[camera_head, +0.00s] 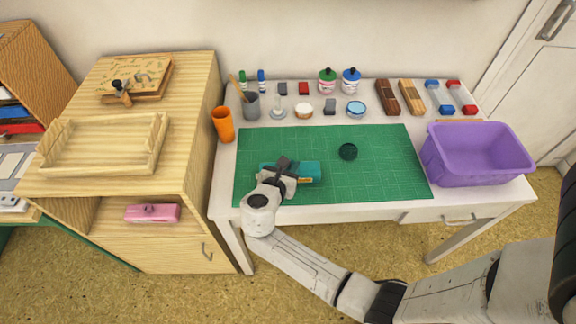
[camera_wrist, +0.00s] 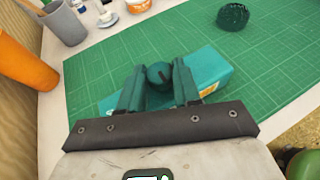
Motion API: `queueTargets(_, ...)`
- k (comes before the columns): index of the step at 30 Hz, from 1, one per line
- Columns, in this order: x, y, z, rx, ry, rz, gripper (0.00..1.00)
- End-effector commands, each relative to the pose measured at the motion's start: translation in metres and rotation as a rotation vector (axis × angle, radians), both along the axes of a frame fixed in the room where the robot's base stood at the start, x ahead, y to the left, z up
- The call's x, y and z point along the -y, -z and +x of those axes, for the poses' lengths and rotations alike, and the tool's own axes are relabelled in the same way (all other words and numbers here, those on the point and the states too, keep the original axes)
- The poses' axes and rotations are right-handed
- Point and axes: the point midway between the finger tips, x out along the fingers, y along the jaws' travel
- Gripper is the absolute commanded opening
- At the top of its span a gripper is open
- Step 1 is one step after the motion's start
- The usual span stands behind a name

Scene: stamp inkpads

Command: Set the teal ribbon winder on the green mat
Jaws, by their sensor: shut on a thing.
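The teal ribbon winder (camera_head: 309,173) is a long teal box with a dark round knob, over the left front part of the green mat (camera_head: 385,170). My gripper (camera_head: 284,166) is above it. In the wrist view, the fingers (camera_wrist: 159,82) are shut on the knob, one on each side, and the winder (camera_wrist: 210,70) extends to the right behind them. It lies on the mat or just above it; I cannot tell which. The fingers hide part of its body.
A dark green round object (camera_head: 348,151) is on the mat right of the winder. A purple bin (camera_head: 478,170) stands at the right, an orange cup (camera_head: 223,124) at the left. Stamps and inkpads line the back. A pink winder-like box (camera_head: 152,213) is in the cabinet.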

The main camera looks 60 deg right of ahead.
Motion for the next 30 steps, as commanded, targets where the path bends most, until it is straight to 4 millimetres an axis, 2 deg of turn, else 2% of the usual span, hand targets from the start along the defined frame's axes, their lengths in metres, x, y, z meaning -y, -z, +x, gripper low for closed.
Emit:
queueTargets(1,0.000,0.002,0.000,-0.001,0.000,0.000,0.33)
queueTargets(9,0.000,0.001,0.000,0.000,0.000,0.000,0.58)
queueTargets(18,-0.001,-0.002,0.000,0.000,-0.001,0.000,0.58)
queueTargets(23,-0.020,-0.009,-0.005,0.001,-0.004,0.001,0.58)
queueTargets(30,-0.064,-0.028,-0.017,0.001,-0.004,0.000,0.58)
